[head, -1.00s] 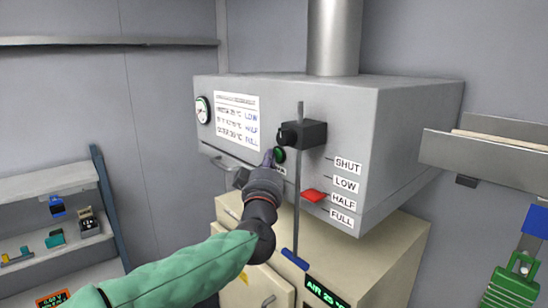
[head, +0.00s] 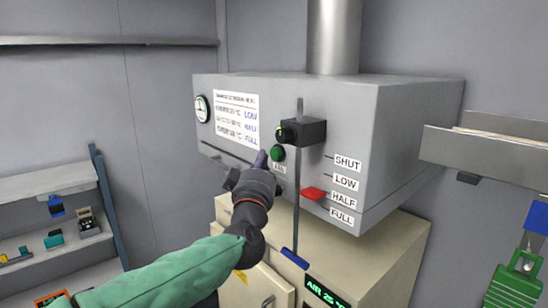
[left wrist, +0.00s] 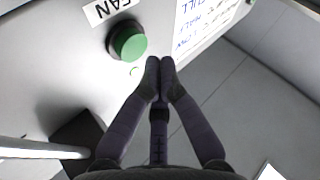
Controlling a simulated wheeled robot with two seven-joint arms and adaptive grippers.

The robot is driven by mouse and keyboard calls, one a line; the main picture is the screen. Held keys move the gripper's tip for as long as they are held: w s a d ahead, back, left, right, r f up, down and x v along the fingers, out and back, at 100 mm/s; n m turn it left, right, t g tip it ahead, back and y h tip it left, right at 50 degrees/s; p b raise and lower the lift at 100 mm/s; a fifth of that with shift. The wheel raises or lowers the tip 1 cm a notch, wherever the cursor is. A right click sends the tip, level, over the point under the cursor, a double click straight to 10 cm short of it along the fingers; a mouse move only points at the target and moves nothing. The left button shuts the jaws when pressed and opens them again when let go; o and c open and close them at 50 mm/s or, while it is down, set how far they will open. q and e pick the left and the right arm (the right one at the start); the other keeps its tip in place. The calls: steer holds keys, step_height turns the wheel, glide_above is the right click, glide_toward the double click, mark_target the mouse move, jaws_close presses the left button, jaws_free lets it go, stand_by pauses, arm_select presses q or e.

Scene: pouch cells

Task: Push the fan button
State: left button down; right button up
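The fan button is a round green button (head: 278,153) on the front of the grey hood, with a FAN label (left wrist: 112,8) beside it. It shows large in the left wrist view (left wrist: 130,42). My left gripper (head: 262,160) is in front of the hood, just left of and slightly below the button in the head view. In the left wrist view its two fingertips (left wrist: 160,78) are together with nothing between them, beside the button and apart from it in the picture. Whether they touch the panel is unclear.
A vertical rod (head: 298,190) with a red marker (head: 314,194) and a black block (head: 302,132) stand right of the button. A notice (head: 237,120) and a gauge (head: 202,108) are to the left. A cream cabinet (head: 385,262) stands below, shelves (head: 50,215) at left.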

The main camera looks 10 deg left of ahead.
arm_select(q)
steer(key=s+a, duration=0.1)
steer(key=s, duration=0.1)
steer(key=s+a+b, duration=0.1)
steer(key=s+a, duration=0.1)
stand_by(0.3)
steer(key=shift+w, duration=0.1)
